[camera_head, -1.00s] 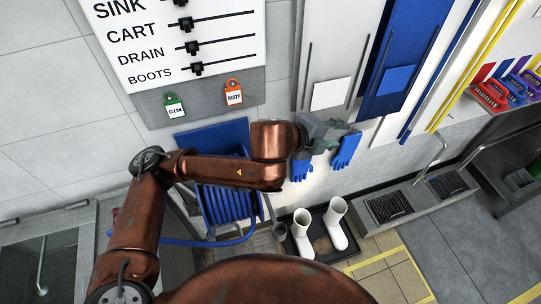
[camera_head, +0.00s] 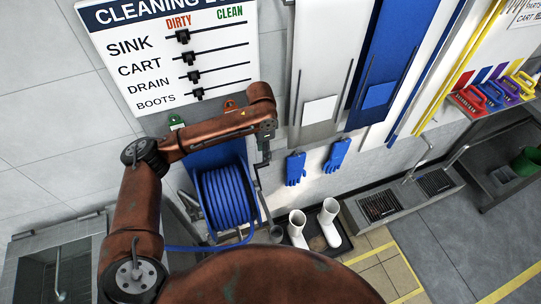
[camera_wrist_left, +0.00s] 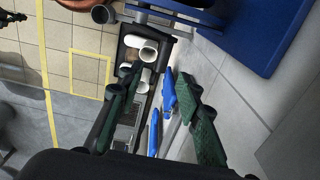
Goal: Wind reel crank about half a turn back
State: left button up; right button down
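The hose reel (camera_head: 228,197), wound with blue hose, hangs on the wall in the head view. What seems to be the same handle (camera_wrist_left: 103,14) shows at the top of the left wrist view. My left gripper (camera_head: 265,149) is above the upper right of the reel, pointing down. In the left wrist view its green-padded fingers (camera_wrist_left: 162,85) are spread wide, with nothing between them; the handle is outside them.
White boots (camera_head: 328,224) stand in a black tray right of the reel. Blue gloves (camera_head: 338,154) hang on the wall right of my gripper. A sign board with sliders (camera_head: 175,55) is above the reel. A steel sink (camera_head: 50,265) is at lower left.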

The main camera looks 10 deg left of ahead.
pick_arm(q)
jog(key=shift+w+a+r, duration=0.1)
jog(key=shift+a+r, duration=0.1)
jog(key=shift+a, duration=0.15)
jog(key=shift+f, duration=0.3)
jog(key=shift+w+f+p, duration=0.1)
jog(key=shift+f+p, duration=0.25)
jog(key=shift+f, duration=3.25)
jog(key=shift+c, duration=0.7)
grip_shut()
jog(key=shift+d, duration=0.15)
jog(key=shift+w, duration=0.1)
